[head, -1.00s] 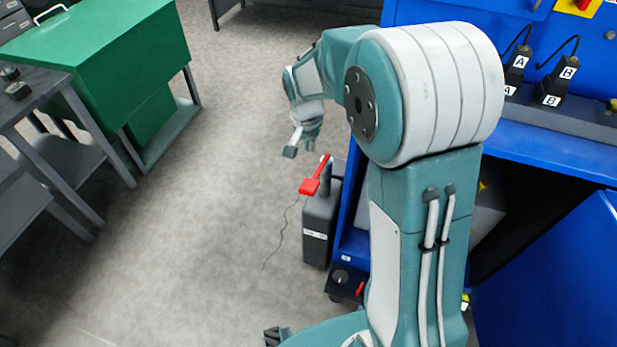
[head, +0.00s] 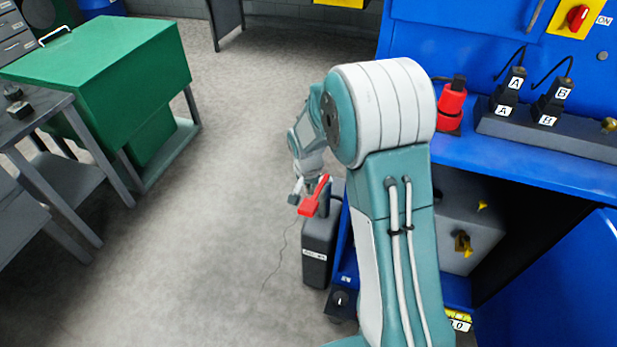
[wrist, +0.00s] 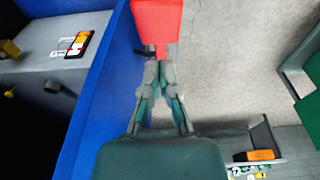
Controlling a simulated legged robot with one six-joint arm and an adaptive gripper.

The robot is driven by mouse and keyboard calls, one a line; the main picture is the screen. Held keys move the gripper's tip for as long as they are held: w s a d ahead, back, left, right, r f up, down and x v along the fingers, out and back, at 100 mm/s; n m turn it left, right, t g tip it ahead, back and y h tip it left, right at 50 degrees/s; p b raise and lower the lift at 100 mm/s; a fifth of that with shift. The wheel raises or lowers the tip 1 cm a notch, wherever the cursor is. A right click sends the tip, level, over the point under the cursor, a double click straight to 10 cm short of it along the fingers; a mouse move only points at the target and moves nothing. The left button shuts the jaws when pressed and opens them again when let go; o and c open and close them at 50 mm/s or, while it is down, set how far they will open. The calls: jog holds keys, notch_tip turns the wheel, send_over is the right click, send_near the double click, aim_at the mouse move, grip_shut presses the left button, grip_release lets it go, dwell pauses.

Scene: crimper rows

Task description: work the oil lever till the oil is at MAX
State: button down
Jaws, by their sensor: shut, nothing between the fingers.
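The red oil lever (head: 314,198) stands on top of a dark grey canister (head: 318,250) beside the blue bench. Its broad red paddle (wrist: 157,20) fills the top middle of the wrist view. The canister's small label is unreadable, and I see no oil level.
The blue bench (head: 520,160) stands right of the canister, with plugs marked A and B on top. A black box with a knob (head: 340,299) sits low beside it. A green cabinet (head: 110,75) stands at left. Open grey floor (head: 220,180) lies between.

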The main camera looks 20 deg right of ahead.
aim_at(309, 206)
jog(key=shift+s+a+f, duration=0.15)
jog(key=shift+s+f, duration=0.05)
jog(key=shift+f, duration=0.4)
jog(key=shift+s+a+f, duration=0.1)
jog(key=shift+s+f, duration=0.1)
jog(key=shift+f, duration=0.4)
jog(key=shift+s+a+f, duration=0.15)
jog(key=shift+s+f, duration=0.05)
jog(key=shift+f, duration=0.4)
jog(key=shift+s+f, duration=0.15)
jog(key=shift+f, duration=0.3)
notch_tip(309, 206, down, 17)
jog(key=s+a, duration=0.1)
jog(key=shift+s+r, duration=0.15)
jog(key=shift+s, duration=0.1)
jog(key=shift+w+r, duration=0.1)
